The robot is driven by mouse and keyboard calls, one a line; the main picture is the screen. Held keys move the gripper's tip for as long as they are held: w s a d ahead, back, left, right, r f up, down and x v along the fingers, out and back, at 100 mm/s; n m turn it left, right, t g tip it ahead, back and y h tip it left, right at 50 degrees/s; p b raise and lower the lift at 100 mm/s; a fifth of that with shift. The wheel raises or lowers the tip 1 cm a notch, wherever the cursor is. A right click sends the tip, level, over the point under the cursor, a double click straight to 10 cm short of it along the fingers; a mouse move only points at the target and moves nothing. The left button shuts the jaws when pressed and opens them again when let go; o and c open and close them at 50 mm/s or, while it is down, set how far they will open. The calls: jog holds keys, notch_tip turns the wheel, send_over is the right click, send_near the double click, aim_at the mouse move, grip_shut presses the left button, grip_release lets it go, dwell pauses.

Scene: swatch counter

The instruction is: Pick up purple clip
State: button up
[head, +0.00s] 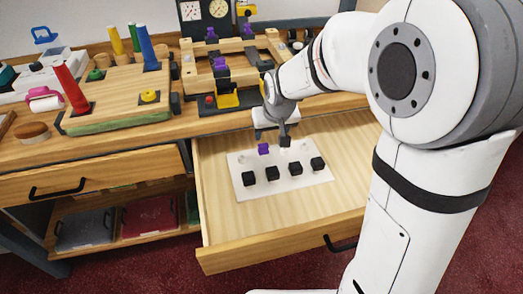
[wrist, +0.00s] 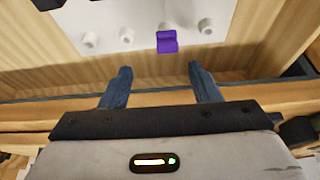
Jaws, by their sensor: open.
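A small purple clip (head: 263,149) sits on the white board (head: 290,190) in the open drawer, in the board's far row. It also shows in the wrist view (wrist: 167,41), just beyond my fingertips and roughly between their lines. My gripper (head: 285,141) hangs over the far part of the drawer, just right of the clip in the head view. In the wrist view its two dark fingers (wrist: 160,70) are spread apart with nothing between them. I cannot tell the exact height gap between fingers and clip.
Several black clips (head: 272,174) stand on the board. White pegs (wrist: 126,35) flank the purple clip. The drawer front (head: 270,243) is on the near side. Above and behind is the counter edge (head: 150,132), with a wooden frame (head: 188,72) carrying other purple pieces (head: 220,63).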

aim_at(263, 145)
jog(key=x, duration=0.4)
jog(key=b+x, duration=0.1)
jog(key=x, duration=0.3)
jog(key=a+b+x, duration=0.1)
jog(key=x, duration=0.3)
jog(key=shift+a, duration=0.15)
jog(key=shift+r, duration=0.1)
jog(key=c, duration=1.1)
